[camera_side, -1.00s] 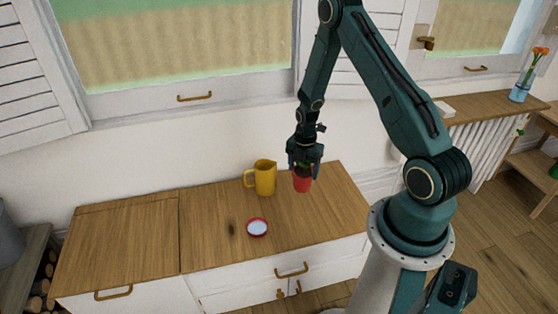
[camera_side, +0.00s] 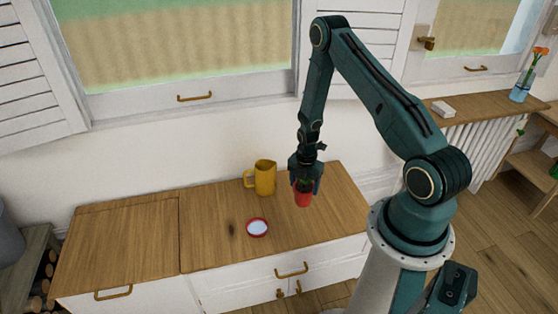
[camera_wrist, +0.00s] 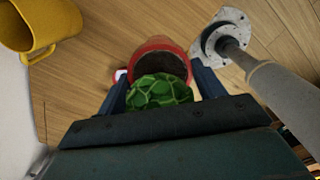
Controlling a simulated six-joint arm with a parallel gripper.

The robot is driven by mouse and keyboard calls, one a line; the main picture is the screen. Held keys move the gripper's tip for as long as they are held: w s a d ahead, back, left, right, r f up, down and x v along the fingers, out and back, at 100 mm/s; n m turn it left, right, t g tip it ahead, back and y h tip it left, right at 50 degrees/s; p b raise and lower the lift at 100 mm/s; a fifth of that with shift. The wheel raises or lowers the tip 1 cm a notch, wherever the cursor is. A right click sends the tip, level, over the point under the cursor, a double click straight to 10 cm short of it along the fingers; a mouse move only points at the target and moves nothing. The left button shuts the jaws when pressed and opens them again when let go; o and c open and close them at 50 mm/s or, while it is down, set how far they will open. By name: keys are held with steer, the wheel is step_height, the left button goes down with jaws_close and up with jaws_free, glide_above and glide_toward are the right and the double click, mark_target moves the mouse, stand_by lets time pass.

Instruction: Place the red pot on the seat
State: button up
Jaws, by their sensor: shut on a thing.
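The red pot (camera_side: 303,199) is held in my gripper (camera_side: 304,184), above the wooden top near its right part. In the wrist view the pot (camera_wrist: 161,46) shows its red rim and dark soil, with a green plant (camera_wrist: 160,92) between the gripper (camera_wrist: 161,90) fingers. The fingers are shut on it. The seat cannot be made out for certain. A small red-rimmed dish (camera_side: 257,228) with a pale inside lies on the wooden top, left of and nearer than the pot.
A yellow jug (camera_side: 265,178) stands behind and left of the pot, close to my gripper. The wooden counter (camera_side: 130,240) is clear on its left side. The wall and window sill rise behind it. A shelf with a vase (camera_side: 521,88) is at far right.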

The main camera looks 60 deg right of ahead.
mark_target(303, 202)
step_height(303, 202, down, 9)
steer(key=shift+f, duration=0.2)
stand_by(0.3)
steer(key=shift+f, duration=1.9)
steer(key=shift+f, duration=0.1)
steer(key=o, duration=1.5)
steer(key=shift+c, duration=0.2)
steer(key=shift+r, duration=6.1)
